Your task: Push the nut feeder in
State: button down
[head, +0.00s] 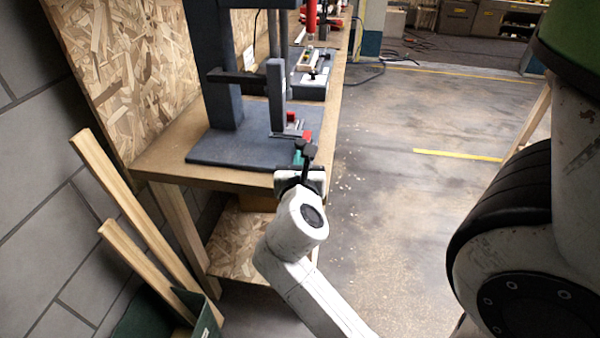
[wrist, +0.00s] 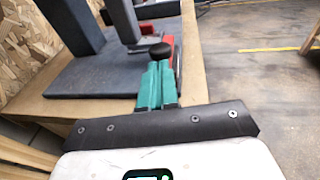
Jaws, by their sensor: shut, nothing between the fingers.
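The nut feeder appears to be the small grey and red part low on the front of a blue-grey machine (head: 225,146). Its red piece (head: 306,135) shows in the head view, and red also shows in the wrist view (wrist: 168,41). A black knob (wrist: 160,51) stands at its near end, just beyond my fingertips. My gripper (wrist: 158,66) has teal fingers, shut and empty, pointing at the knob. In the head view my gripper (head: 299,158) is at the bench's front right edge, partly hidden by my wrist. I cannot tell whether the fingers touch the knob.
The machine stands on a wooden bench (head: 160,160) against a chipboard panel (head: 135,70). Its upright column (head: 276,95) rises behind the feeder. Another fixture (head: 310,78) sits farther back. Timber lengths (head: 120,185) lean at lower left. The floor to the right is open.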

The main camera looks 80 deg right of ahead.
aim_at(301, 146)
jog(key=shift+x, duration=1.5)
jog(key=shift+d+r+p, duration=0.15)
jog(key=shift+d+p, duration=0.15)
jog(key=p+x, duration=0.1)
jog(key=x, duration=0.1)
jog(key=p+x, duration=0.1)
jog(key=x, duration=0.2)
jog(key=s+r+p+x, duration=0.1)
jog(key=p+x, duration=0.1)
jog(key=shift+w+d+r, duration=0.1)
jog(key=shift+d, duration=0.7)
